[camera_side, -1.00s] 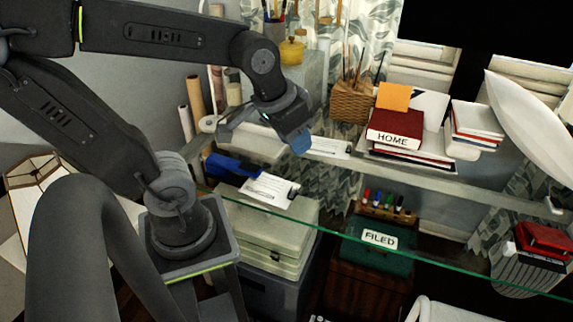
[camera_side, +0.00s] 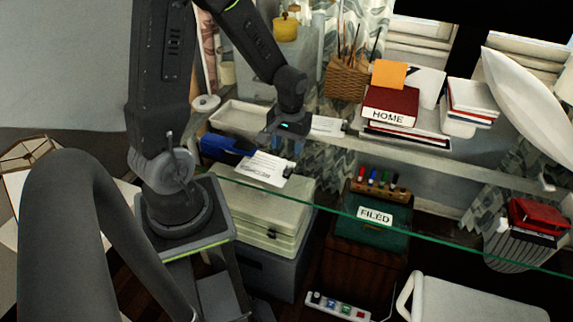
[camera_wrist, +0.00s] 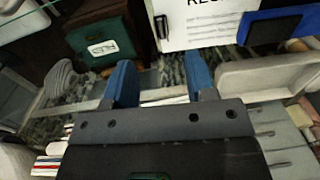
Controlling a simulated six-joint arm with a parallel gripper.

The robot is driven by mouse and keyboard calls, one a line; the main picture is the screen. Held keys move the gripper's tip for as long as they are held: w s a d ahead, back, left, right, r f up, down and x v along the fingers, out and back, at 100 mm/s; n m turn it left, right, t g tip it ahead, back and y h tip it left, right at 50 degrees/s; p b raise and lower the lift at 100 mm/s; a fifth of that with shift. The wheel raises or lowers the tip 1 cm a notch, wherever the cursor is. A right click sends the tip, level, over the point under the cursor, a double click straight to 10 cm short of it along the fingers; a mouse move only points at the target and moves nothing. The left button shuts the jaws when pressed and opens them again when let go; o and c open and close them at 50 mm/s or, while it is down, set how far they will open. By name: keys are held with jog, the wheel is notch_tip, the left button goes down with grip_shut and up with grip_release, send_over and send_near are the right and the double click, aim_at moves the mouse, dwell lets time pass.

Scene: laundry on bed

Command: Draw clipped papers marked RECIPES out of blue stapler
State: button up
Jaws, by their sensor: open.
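The blue stapler (camera_side: 222,148) lies on the glass shelf in the side view, and the white clipped papers (camera_side: 262,166) extend from its right end. In the wrist view the papers (camera_wrist: 200,30) show part of a large heading, cut off by the top edge. A black clip (camera_wrist: 161,27) sits on their left edge. The blue stapler (camera_wrist: 268,28) overlaps or adjoins their right side; how they are joined is unclear. My gripper (camera_side: 285,127) is above and behind the papers in the side view. Its blue fingers (camera_wrist: 161,85) are apart and empty in the wrist view.
Another white sheet (camera_side: 327,124) lies just right of my gripper. A shallow tray (camera_side: 240,115) is at the left. The HOME book (camera_side: 390,107) and wicker basket (camera_side: 345,78) stand farther right.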

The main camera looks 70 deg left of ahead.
aim_at(286, 175)
notch_tip(286, 175, down, 10)
jog(key=shift+s+a+r, duration=0.1)
jog(key=shift+s+a, duration=0.05)
jog(key=shift+c, duration=0.2)
grip_shut()
dwell(0.5)
